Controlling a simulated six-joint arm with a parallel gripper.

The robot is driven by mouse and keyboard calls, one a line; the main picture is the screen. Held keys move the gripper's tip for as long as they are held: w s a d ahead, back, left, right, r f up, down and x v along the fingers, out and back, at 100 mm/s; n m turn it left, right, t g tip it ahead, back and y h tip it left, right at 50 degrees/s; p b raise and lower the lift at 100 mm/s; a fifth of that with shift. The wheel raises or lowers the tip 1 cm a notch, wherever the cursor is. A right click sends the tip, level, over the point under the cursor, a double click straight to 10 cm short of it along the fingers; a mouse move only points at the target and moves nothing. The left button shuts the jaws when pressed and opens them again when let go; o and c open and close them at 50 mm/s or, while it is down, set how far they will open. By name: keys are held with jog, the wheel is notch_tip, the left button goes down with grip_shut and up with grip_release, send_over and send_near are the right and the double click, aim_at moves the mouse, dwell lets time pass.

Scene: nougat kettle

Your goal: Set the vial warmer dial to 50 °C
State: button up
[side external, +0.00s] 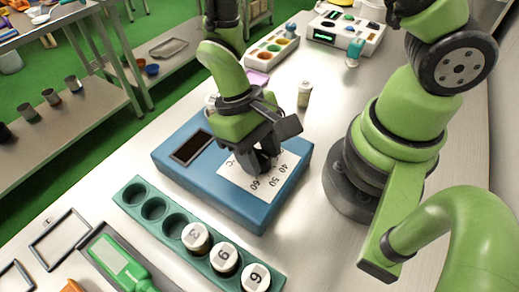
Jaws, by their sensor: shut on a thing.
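The vial warmer (240,212) is a blue box on the steel table, with a dark display window (191,147) and a white scale plate (232,176) on top. The scale's printed numbers 40, 50 and 60 show in front of and to the right of my fingers. My gripper (262,165) points down over the plate and is shut on the dial. The fingers hide the dial, so I cannot tell its pointer's setting.
A green rack (153,208) holds several white-capped numbered vials in front of the warmer. A capped vial (304,94) stands behind it. A tray with coloured wells (271,52) and a white device (345,33) stand farther back. A green-handled tool (118,262) lies front left.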

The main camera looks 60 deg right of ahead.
jog(key=shift+m+y, duration=0.5)
jog(key=shift+m, duration=0.8)
jog(key=o, duration=0.9)
jog(key=v, duration=1)
jog(key=shift+s, duration=0.1)
